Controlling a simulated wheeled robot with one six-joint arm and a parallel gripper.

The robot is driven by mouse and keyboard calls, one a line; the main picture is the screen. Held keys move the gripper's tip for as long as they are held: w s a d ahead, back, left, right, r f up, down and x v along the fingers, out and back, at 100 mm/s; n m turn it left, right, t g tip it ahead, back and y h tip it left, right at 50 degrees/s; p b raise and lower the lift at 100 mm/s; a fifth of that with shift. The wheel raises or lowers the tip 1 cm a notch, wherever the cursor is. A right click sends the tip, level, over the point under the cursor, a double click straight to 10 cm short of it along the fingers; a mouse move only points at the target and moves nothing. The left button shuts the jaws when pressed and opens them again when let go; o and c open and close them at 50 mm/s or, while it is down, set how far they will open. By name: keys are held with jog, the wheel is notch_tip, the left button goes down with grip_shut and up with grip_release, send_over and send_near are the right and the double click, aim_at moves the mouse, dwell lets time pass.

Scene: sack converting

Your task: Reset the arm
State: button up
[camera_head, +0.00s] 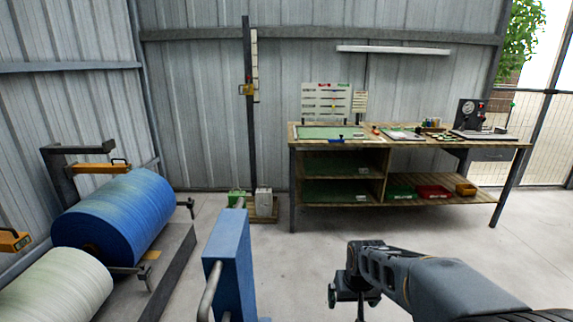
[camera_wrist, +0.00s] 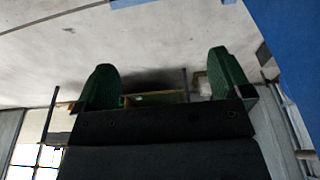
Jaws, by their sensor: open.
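My gripper (camera_head: 352,296) is at the lower middle of the head view, in front of the blue upright panel's right side and over open floor. My arm reaches in from the lower right corner. In the wrist view my gripper (camera_wrist: 165,78) shows two green-padded fingers standing wide apart with nothing between them. Behind the gap, the wrist view shows pale floor and part of the wooden workbench, seen upside down.
A blue panel (camera_head: 229,262) with a grey handle stands left of my gripper. A blue roll (camera_head: 118,222) and a white roll (camera_head: 55,288) lie at left. A wooden workbench (camera_head: 405,143) stands against the back wall. The concrete floor (camera_head: 450,235) between is clear.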

jog(key=s+r+t+p, duration=0.1)
jog(key=s+r+p, duration=0.8)
jog(key=r, duration=0.8)
jog(key=shift+s+r, duration=0.2)
jog(key=shift+s, duration=1.5)
